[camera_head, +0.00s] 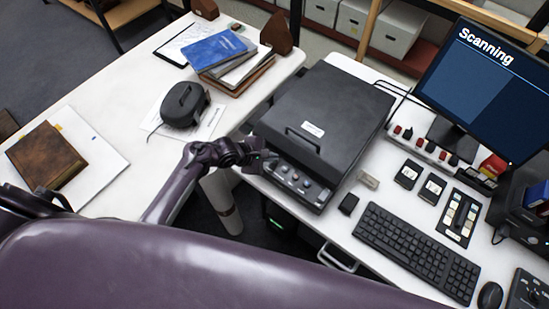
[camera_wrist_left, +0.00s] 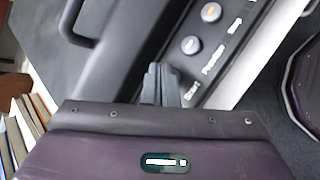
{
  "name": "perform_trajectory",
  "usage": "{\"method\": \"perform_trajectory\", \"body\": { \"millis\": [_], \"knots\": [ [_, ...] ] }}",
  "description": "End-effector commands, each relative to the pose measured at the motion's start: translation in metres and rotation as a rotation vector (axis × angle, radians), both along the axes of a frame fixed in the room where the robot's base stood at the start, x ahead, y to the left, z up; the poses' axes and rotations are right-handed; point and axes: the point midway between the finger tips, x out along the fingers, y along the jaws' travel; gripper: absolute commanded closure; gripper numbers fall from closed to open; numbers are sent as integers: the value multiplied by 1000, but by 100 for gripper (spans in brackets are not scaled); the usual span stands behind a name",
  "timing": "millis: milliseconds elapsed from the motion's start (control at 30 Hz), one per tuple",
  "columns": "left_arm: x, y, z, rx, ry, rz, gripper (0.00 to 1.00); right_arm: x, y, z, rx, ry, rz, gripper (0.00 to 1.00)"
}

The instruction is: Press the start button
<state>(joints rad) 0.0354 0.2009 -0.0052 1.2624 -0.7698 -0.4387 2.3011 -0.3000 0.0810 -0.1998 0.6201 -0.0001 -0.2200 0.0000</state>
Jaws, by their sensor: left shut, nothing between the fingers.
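The black scanner (camera_head: 325,112) stands on the white desk with its lid down and a row of round buttons (camera_head: 294,177) along its front panel. My left gripper (camera_head: 268,157) is shut and empty at the left end of that row. In the left wrist view its fingertips (camera_wrist_left: 160,72) are at the panel beside the label "Start" (camera_wrist_left: 191,88). The start button is hidden behind the fingers, so contact cannot be seen. Two other buttons (camera_wrist_left: 190,45) show farther along the panel. The monitor (camera_head: 490,85) reads "Scanning". My right gripper is out of view.
A keyboard (camera_head: 417,250), a mouse (camera_head: 490,296) and small control panels (camera_head: 460,217) lie right of the scanner. A second table on the left holds a brown book (camera_head: 46,157), a black device (camera_head: 185,104) and a blue folder (camera_head: 215,50). A gap separates the tables.

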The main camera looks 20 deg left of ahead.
Motion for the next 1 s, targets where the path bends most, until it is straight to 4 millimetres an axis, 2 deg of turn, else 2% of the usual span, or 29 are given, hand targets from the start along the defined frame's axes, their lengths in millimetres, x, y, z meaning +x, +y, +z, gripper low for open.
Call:
{"method": "perform_trajectory", "body": {
  "millis": [100, 467, 867, 1000],
  "knots": [
    [0, 0, 6, 0, -2, -1, 100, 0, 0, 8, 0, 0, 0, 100],
    [1, 0, 7, 0, -3, -1, 100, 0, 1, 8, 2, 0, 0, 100],
    [1, -1, 38, -2, -2, 0, 100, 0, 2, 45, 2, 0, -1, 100],
    [1, -1, 49, -2, -4, -1, 100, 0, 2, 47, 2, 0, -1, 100]
  ]
}}
